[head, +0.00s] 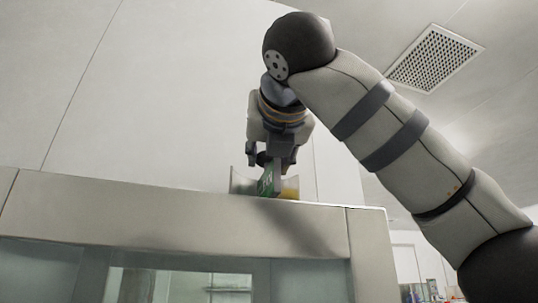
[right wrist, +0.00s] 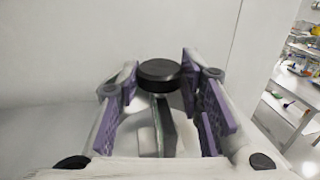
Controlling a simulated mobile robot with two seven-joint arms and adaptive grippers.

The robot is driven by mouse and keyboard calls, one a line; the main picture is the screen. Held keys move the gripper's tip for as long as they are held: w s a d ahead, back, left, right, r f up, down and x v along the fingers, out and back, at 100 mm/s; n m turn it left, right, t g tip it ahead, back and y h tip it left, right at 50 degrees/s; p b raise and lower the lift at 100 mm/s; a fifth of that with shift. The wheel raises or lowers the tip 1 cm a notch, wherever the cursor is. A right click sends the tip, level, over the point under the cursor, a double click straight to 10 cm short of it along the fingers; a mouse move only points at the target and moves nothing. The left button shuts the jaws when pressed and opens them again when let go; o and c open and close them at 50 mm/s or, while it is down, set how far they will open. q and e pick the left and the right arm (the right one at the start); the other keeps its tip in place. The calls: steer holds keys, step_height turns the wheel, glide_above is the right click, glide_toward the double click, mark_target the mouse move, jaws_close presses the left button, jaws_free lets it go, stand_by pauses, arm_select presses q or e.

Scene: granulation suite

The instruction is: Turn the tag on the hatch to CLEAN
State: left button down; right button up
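The hatch (head: 180,213) is a pale cabinet with a glass front, seen from below. A tag (head: 267,183) with a green face stands on its top edge, seen at a slant, with a small yellow part (head: 291,188) beside it. My right gripper (head: 272,162) points down at the tag's top. In the right wrist view, its purple pads (right wrist: 160,78) stand on both sides of a black round knob (right wrist: 158,71) above the thin upright tag (right wrist: 163,127). The knob spans the gap between the pads; firm contact cannot be told. The lettering is unreadable. My left gripper is out of view.
A pale curved piece (head: 241,182) stands behind the tag on the hatch top. A plain wall rises behind. Shelves with coloured items (right wrist: 300,60) are at the right of the wrist view. A ceiling vent (head: 434,58) is far above.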

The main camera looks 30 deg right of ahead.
steer(key=shift+y, duration=0.3)
steer(key=shift+c, duration=0.4)
steer(key=n+y, duration=0.1)
steer(key=n+t+y, duration=0.1)
steer(key=y, duration=0.1)
steer(key=n+y, duration=0.1)
steer(key=y, duration=0.1)
steer(key=shift+d+n+t, duration=0.3)
steer(key=shift+d, duration=0.05)
steer(key=n+y, duration=0.1)
steer(key=y, duration=0.1)
steer(key=n+y, duration=0.2)
steer(key=y, duration=0.1)
steer(key=shift+d+n+y, duration=0.2)
steer(key=shift+n+y, duration=0.1)
steer(key=n+g+y, duration=0.1)
steer(key=n+y, duration=0.1)
steer(key=y, duration=0.1)
steer(key=n+g+y, duration=0.2)
steer(key=y, duration=0.1)
steer(key=shift+w+d, duration=0.1)
steer(key=shift+d, duration=0.1)
steer(key=shift+w+d+n+g+y, duration=0.1)
steer(key=shift+n+g+y, duration=1.65)
steer(key=shift+y, duration=0.25)
steer(key=shift+n+g+y, duration=0.3)
steer(key=shift+n+g, duration=0.05)
steer(key=o, duration=1.2)
